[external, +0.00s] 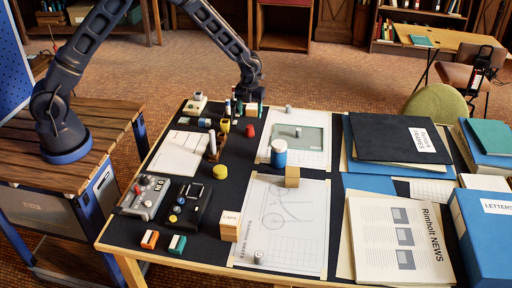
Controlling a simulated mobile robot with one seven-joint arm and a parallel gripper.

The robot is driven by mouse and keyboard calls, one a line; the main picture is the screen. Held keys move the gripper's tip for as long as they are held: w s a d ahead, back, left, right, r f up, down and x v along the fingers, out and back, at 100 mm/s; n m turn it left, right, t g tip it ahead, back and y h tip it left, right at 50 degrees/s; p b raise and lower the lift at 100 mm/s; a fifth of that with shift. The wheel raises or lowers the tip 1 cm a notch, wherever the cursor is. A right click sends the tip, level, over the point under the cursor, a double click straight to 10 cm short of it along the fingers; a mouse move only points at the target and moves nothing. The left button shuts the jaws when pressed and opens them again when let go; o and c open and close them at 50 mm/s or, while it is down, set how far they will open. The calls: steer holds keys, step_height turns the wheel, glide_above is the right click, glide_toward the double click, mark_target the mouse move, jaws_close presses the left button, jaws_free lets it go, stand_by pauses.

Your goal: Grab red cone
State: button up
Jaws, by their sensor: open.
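A small red object (250,130), probably the red cone, stands on the dark table mat near the middle of the table; it is too small to make out its exact shape. My gripper (248,104) points down over the far part of the table, open, a little behind the red object and apart from it in the picture. A small pale object shows around the fingertips; I cannot tell whether it is between or behind them.
A yellow cup (224,125) and a yellow cylinder (220,172) stand left of the red object. A blue and white canister (279,153) stands to its front right. A brown upright piece (212,144) is at front left. Folders (400,139) cover the right side.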

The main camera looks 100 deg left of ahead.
mark_target(250, 126)
steer(key=f, duration=0.9)
steer(key=shift+d, duration=0.2)
steer(key=c, duration=1.1)
steer(key=shift+r, duration=0.15)
